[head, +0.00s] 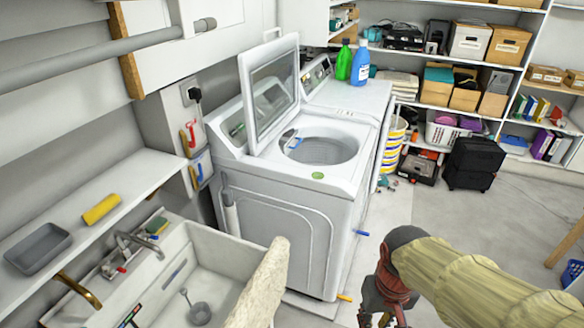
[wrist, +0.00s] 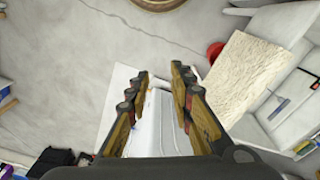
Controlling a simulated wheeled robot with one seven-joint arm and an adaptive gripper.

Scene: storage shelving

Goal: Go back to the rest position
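My gripper (head: 380,300) hangs at the bottom of the head view, right of the washing machine and above the floor, at the end of my arm in a pale yellow cover. Its fingertips are partly cut off there. In the wrist view, my gripper (wrist: 161,78) has its two fingers apart, with nothing held between them. A white surface shows beyond the gap. The white top-loading washing machine (head: 270,175) stands with its lid (head: 272,92) raised and its drum open.
A sink (head: 235,255) and a shelf (head: 110,185) line the left. Stocked shelving (head: 455,108) stands at the back.

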